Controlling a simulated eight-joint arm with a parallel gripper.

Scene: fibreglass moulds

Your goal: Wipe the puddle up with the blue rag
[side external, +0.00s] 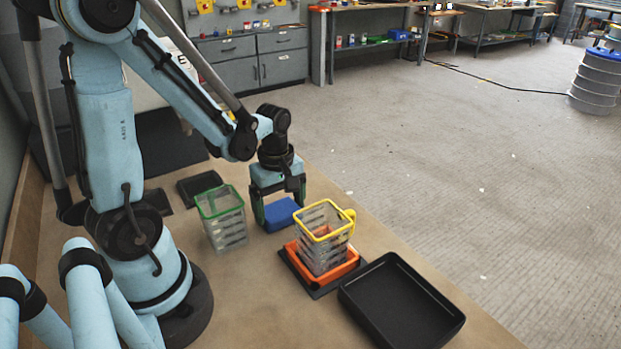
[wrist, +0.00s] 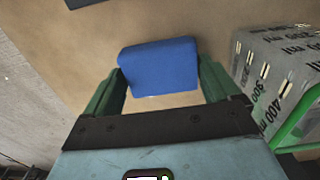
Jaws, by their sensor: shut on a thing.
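The blue rag (side external: 281,213) is a folded block between the fingers of my gripper (side external: 280,214). In the wrist view the rag (wrist: 160,68) fills the gap between the two green fingers of my gripper (wrist: 160,80), which is shut on it. It is at or just above the brown bench top (side external: 225,291); I cannot tell if it touches. I cannot make out a puddle in either view; it may be hidden under or behind the rag.
A clear green-rimmed jug (side external: 222,218) stands left of my gripper. A clear yellow-rimmed jug (side external: 325,232) stands in an orange tray (side external: 345,268) on a dark base, right of it. A black tray (side external: 402,302) lies front right. A dark flat pad (side external: 199,186) lies behind the green-rimmed jug.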

